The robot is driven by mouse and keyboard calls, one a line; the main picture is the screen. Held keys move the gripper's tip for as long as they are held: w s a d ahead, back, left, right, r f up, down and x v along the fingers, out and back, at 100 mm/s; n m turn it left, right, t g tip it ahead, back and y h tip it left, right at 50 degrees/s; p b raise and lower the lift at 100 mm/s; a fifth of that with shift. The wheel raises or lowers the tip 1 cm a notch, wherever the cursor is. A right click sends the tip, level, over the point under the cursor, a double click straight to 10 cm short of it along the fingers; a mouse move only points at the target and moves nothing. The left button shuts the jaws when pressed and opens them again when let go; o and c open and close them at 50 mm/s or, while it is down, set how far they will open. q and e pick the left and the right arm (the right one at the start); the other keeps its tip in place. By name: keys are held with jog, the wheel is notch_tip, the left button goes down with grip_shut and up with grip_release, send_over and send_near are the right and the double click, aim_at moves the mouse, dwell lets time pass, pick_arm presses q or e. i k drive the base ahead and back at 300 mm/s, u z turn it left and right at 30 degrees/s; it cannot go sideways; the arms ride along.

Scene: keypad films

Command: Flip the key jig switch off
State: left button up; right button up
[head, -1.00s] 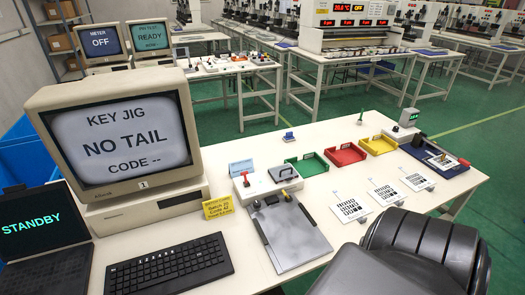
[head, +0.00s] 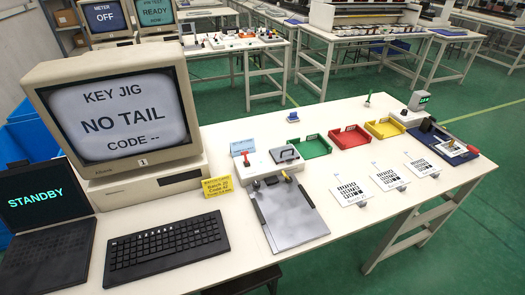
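The key jig (head: 262,170) is a white box near the middle of the table, with a grey clamp plate (head: 286,154) on its right part. A small lever switch with a red tip (head: 246,159) stands up on its left part; its on or off side is too small to read. A grey plate (head: 290,213) with dark edges lies in front of the jig. The monitor (head: 120,115) at left reads "KEY JIG NO TAIL CODE --". Neither of my grippers is in view.
A keyboard (head: 167,246), a laptop reading "STANDBY" (head: 45,205) and a yellow card (head: 217,186) are to the left. Green (head: 312,147), red (head: 350,137) and yellow (head: 385,129) trays and printed sheets (head: 352,189) lie to the right. A blue tray (head: 437,140) is at far right.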

aim_at(244, 153)
jog(key=k, duration=0.5)
jog(key=z, duration=1)
jog(key=i, duration=0.75)
jog(key=u, duration=2)
